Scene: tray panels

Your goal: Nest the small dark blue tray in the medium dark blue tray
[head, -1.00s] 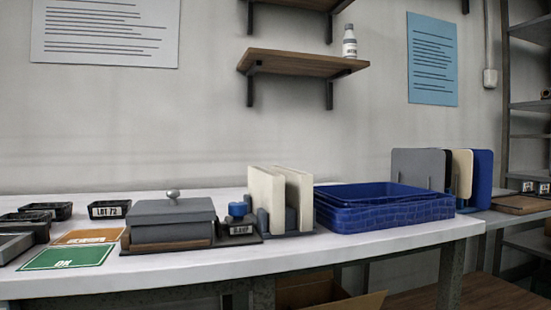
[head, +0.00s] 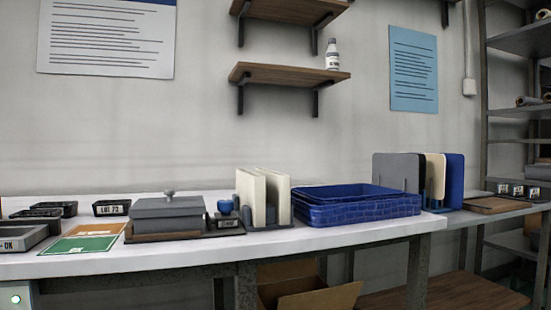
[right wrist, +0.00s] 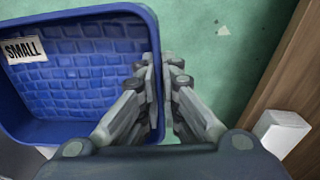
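The small dark blue tray (right wrist: 80,75), with a white "SMALL" label, fills the left of the right wrist view. My right gripper (right wrist: 161,72) is shut on its right wall, with one finger inside the tray and one outside. The tray looks empty, with a woven pattern inside. In the head view, a dark blue tray (head: 345,190) sits in or on another blue tray with a woven pattern (head: 365,211) on the white bench. No size label is readable on these. The small tray and both grippers are out of the head view.
Left of the blue trays stand cream panels (head: 250,198) in a rack and a grey lidded box (head: 168,212). Upright grey, cream and blue panels (head: 397,172) stand at right. An open cardboard box (head: 318,300) lies below the bench (head: 330,236). Green floor (right wrist: 215,60) shows beside the held tray.

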